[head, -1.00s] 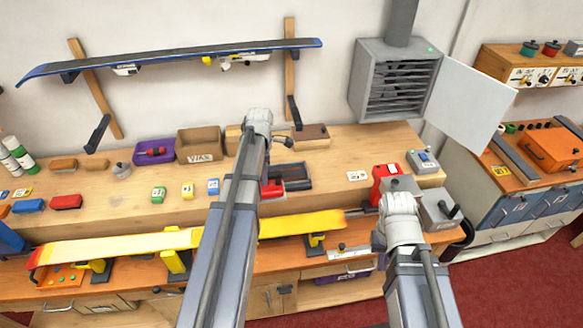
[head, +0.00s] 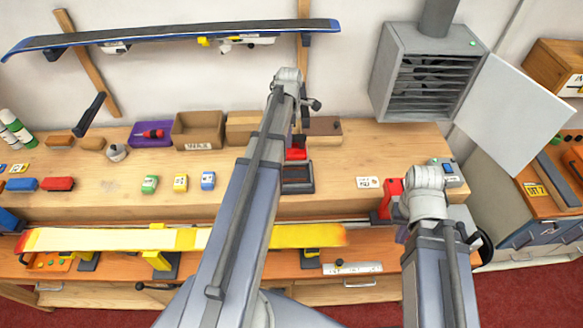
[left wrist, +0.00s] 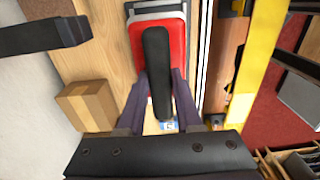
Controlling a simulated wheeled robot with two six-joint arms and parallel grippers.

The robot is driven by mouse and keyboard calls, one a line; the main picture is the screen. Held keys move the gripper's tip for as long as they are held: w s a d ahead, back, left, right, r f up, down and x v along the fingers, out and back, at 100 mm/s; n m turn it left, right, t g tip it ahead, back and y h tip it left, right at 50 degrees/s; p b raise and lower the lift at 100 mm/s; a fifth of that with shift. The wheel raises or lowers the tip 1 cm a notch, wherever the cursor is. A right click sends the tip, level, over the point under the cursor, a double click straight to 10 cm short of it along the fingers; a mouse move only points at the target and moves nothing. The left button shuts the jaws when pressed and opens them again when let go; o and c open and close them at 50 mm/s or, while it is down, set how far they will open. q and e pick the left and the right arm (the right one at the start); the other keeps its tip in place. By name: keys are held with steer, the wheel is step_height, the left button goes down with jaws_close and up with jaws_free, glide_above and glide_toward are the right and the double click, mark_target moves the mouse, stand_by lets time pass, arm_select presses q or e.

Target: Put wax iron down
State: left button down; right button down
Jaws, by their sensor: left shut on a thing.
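The wax iron (left wrist: 137,42) has a red body and a black handle, seen from above in the left wrist view. My left gripper (left wrist: 158,88) is shut on the handle, one finger on each side. The iron's red body also shows in the head view (head: 296,154), partly behind my left arm. It is at the dark iron stand (head: 298,185) on the bench, whose grey edge shows around the iron's far end in the wrist view (left wrist: 150,8). I cannot tell whether the iron rests on it. My right gripper is hidden behind its arm.
A cardboard bin (head: 198,132), a purple tray (head: 151,134) and a brown block (head: 322,126) stand along the bench's back. Small coloured blocks (head: 180,183) lie left of the stand. A yellow ski (head: 110,239) lies along the front.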

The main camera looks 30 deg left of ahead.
mark_target(289, 158)
arm_select(q)
steer(key=shift+s+f+b, duration=0.2)
steer(key=shift+f+b, duration=0.4)
steer(key=shift+b, duration=0.05)
step_height(289, 158, down, 5)
steer(key=b, duration=0.4)
steer(key=shift+w+r, duration=0.1)
steer(key=shift+r, duration=0.05)
steer(key=shift+f+b, duration=2)
steer(key=shift+b, duration=0.25)
steer(key=shift+f+b, duration=0.45)
steer(key=c, duration=0.6)
jaws_free()
steer(key=shift+r, duration=0.1)
